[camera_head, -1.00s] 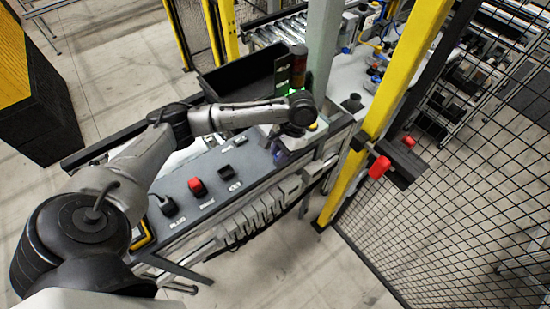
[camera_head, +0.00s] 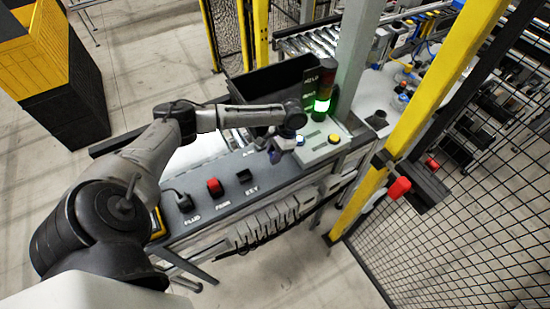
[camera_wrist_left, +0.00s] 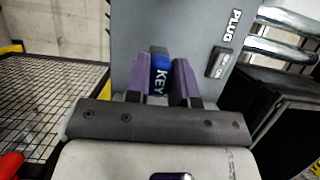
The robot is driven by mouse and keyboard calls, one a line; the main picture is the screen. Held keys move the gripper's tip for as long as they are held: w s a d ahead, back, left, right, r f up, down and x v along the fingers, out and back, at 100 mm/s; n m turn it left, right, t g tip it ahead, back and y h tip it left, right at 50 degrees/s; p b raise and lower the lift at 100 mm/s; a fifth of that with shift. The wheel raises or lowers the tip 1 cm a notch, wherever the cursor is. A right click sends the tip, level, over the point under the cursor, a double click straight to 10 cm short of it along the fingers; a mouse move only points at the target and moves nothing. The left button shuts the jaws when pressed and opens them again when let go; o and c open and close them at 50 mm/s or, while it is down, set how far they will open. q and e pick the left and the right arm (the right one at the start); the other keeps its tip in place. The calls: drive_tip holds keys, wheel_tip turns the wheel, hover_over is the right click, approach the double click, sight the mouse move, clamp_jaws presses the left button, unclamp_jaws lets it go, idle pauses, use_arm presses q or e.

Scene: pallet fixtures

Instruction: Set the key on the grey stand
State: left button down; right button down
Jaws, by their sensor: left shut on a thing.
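My left gripper (camera_head: 277,149) is at the far end of the grey labelled console. In the head view a small blue part of the key (camera_head: 273,157) shows below the gripper. The grey console top (camera_head: 228,200) carries a black square holder (camera_head: 244,176) marked KEY, apart from the gripper. Which part is the grey stand, I cannot tell for certain. The key's lower end is hidden. My right gripper is out of view.
A red pawn (camera_head: 215,187) and a black plug (camera_head: 184,201) stand on the console. A pale button box (camera_head: 322,152) and a lit signal tower (camera_head: 323,90) stand beside the gripper. A black bin (camera_head: 270,85) is behind; a yellow post (camera_head: 440,80) and mesh fence are right.

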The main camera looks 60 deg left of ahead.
use_arm(q)
drive_tip(key=shift+f, duration=1.95)
drive_tip(key=shift+f, duration=0.15)
drive_tip(key=c, duration=1)
unclamp_jaws()
